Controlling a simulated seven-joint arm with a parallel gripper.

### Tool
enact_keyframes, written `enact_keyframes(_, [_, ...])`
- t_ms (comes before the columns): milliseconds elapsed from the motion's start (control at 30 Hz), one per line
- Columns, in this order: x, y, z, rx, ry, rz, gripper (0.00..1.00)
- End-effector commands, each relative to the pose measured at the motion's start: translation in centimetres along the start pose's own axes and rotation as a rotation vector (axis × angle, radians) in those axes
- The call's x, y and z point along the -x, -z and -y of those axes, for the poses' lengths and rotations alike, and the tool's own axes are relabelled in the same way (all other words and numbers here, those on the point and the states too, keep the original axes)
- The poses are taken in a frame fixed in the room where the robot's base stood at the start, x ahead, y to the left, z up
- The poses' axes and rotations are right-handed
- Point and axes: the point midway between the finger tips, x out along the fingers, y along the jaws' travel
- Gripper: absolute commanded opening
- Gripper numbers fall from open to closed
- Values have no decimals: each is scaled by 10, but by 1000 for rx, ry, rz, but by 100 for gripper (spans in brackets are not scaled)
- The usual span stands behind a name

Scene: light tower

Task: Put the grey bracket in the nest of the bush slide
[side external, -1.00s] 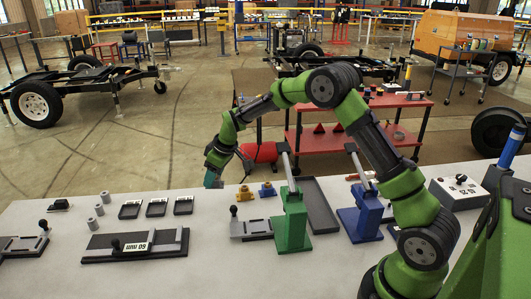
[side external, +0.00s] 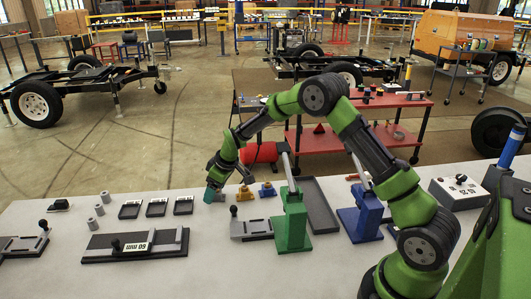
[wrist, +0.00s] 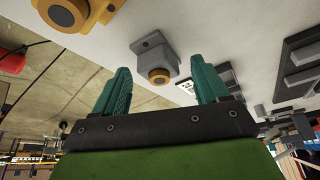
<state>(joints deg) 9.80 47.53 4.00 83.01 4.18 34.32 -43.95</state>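The grey bracket (wrist: 150,50) shows in the wrist view, with an orange-yellow ring on its near end. It stands on the pale bench between and beyond my fingertips. My gripper (wrist: 163,75) is open, its two teal fingers apart with nothing held. In the side external view my gripper (side external: 210,195) is low over the bench and points down; the bracket is not clear there, near or behind the fingers. A dark slide with a black knob (side external: 252,229) lies beside the green press, and a longer one is marked 60 mm (side external: 136,244). I cannot tell which is the bush slide.
A yellow bracket (side external: 245,194) and a blue one (side external: 267,190) stand just right of my gripper. The green press (side external: 291,222) and blue press (side external: 362,217) stand further right. Small dark trays (side external: 157,208) and grey cylinders (side external: 99,209) lie to the left.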

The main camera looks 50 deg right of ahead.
Motion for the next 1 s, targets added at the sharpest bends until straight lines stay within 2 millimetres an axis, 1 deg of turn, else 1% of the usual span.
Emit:
enact_keyframes(300, [1, 0, 0, 0, 0, 0, 73])
enact_keyframes(367, [6, 1, 0, -1, 0, -1, 73])
enact_keyframes(467, [21, 1, 0, -1, -1, -2, 73])
enact_keyframes(567, [44, 0, -2, -1, -3, -4, 73])
enact_keyframes(800, [104, 0, -2, 0, -3, -5, 73])
enact_keyframes(1000, [144, -1, -1, 1, -1, -3, 73])
